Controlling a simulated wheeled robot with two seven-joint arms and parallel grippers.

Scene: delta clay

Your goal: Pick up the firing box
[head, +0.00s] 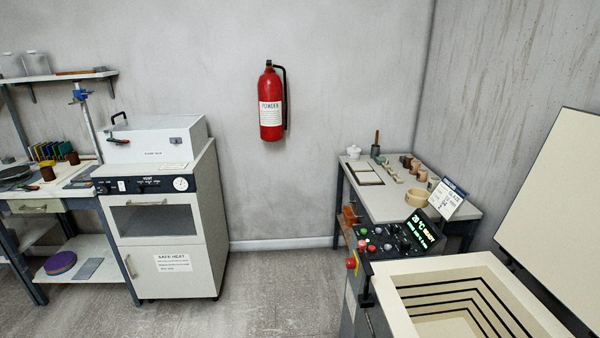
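A white box (155,138) sits on top of the white oven cabinet at the left. It has a dark handle at its upper left, a small latch and a label on its front too small to read for certain. It may be the firing box, but I cannot confirm this. It looks closed, and its inside is hidden. Neither of my grippers is in view.
The oven cabinet (170,220) has a front panel with knobs and a gauge. A workbench (30,207) stands left of it. An open kiln (400,290) with a raised lid and a side table (385,203) stand at right. Floor (275,290) between them is clear.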

